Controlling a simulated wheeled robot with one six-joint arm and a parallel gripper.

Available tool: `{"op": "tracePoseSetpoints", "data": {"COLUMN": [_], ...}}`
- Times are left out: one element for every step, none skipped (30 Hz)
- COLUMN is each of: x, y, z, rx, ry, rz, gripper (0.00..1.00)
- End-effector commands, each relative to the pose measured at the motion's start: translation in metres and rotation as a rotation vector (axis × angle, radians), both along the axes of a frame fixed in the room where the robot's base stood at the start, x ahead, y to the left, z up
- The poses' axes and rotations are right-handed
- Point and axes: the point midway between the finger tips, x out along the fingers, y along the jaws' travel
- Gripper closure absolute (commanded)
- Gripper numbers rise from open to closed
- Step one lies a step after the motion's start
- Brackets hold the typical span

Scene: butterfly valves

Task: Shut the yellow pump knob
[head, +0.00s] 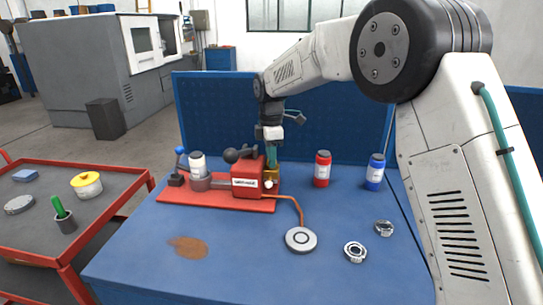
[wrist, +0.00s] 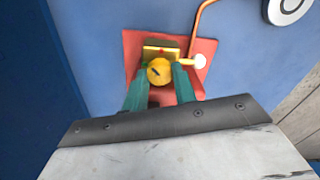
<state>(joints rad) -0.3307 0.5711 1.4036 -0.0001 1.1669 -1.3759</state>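The yellow pump knob (wrist: 159,72) is round with a dark mark on its top, seen from above in the wrist view. It sits on a yellow block on the red pump base (wrist: 133,48). My gripper (wrist: 160,80) has teal fingers, one on each side of the knob, with a narrow gap seeming to show, so it looks open around it. Firm contact cannot be made out. In the head view my gripper (head: 271,152) points down at the right end of the red pump (head: 246,182); the knob is mostly hidden there.
A copper pipe (head: 299,208) runs from the pump to a round grey disc (head: 300,240). A red bottle (head: 322,169), a blue bottle (head: 375,172) and metal rings (head: 355,252) stand to the right. A blue backboard (head: 215,120) rises behind. The bench front is mostly clear.

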Motion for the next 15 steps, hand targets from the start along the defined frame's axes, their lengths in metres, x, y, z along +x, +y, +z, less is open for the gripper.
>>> {"op": "tracePoseSetpoints", "data": {"x": [-0.0001,-0.0001,-0.0001,-0.0001,-0.0001,-0.0001,-0.0001,-0.0001,-0.0001,0.0000,0.0000,0.0000,0.0001,0.0001,0.0001], "y": [0.0001,0.0002,0.0002,0.0002,0.0002,0.0002,0.0002,0.0002,0.0002,0.0002,0.0002,0.0003,0.0003,0.0002,0.0002], "z": [0.0003,0.0003,0.0003,0.0003,0.0004,0.0004,0.0004,0.0005,0.0005,0.0005,0.0005,0.0006,0.0006,0.0006,0.0006], "rx": [0.000,0.000,0.000,0.000,0.000,0.000,0.000,0.000,0.000,0.000,0.000,0.000,0.000,0.000,0.000], "ry": [0.000,0.000,0.000,0.000,0.000,0.000,0.000,0.000,0.000,0.000,0.000,0.000,0.000,0.000,0.000], "rz": [0.000,-0.001,-0.003,-0.006,-0.010,-0.017,-0.025,-0.035,-0.049,-0.062,-0.077,-0.100,-0.118,-0.139,-0.168], "gripper": [0.95,0.95,0.95,0.95,0.95,0.95,0.95,0.95,0.95,0.95,0.95,0.95,0.95,0.95,0.95]}}
